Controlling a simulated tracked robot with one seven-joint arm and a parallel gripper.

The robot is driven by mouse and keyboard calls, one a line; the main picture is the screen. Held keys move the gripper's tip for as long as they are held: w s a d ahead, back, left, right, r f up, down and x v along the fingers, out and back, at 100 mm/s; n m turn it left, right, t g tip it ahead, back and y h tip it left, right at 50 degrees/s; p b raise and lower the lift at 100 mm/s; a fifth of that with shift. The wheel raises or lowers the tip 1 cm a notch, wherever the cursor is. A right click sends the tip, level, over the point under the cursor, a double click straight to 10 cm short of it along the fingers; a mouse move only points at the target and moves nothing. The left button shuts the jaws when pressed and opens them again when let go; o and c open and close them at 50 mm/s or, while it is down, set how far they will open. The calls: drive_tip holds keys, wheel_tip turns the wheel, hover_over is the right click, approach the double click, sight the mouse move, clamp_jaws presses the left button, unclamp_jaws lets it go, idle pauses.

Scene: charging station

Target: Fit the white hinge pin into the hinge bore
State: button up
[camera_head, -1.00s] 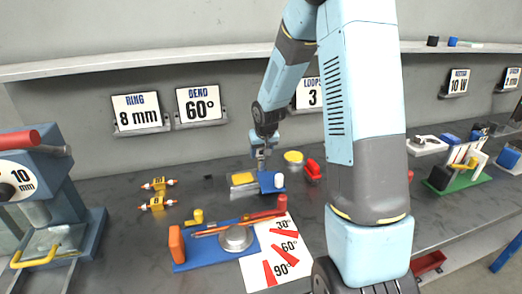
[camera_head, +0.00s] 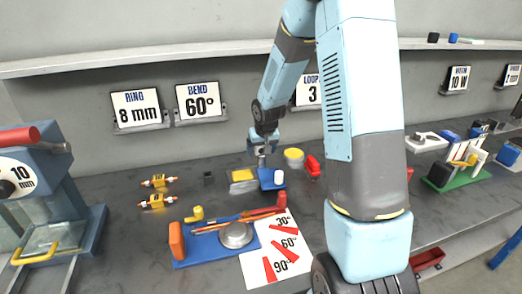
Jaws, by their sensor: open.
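My gripper (camera_head: 262,162) points down over the back of the bench, just above a small blue block with a yellow-topped piece (camera_head: 242,180) at its left. Its fingers look apart, with nothing visible between them. A short white cylinder (camera_head: 279,177), which looks like the white hinge pin, stands upright at the right of the blue block (camera_head: 267,184). The gripper is behind and to the left of this cylinder, apart from it. The hinge bore is too small to make out.
A round yellow-topped tin (camera_head: 293,156) and a red piece (camera_head: 313,166) stand close right of the gripper. A blue bending jig (camera_head: 210,250) lies in front, beside an angle sheet (camera_head: 285,235). Yellow fittings (camera_head: 158,201) lie left. My arm hides part of the bench at right.

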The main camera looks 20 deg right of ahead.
drive_tip(key=s+r, duration=1.8)
drive_tip(key=r, duration=0.4)
drive_tip(key=s+r+t, duration=0.1)
drive_tip(key=s+r, duration=0.3)
drive_tip(key=s, duration=1.3)
drive_tip(key=shift+a, duration=0.15)
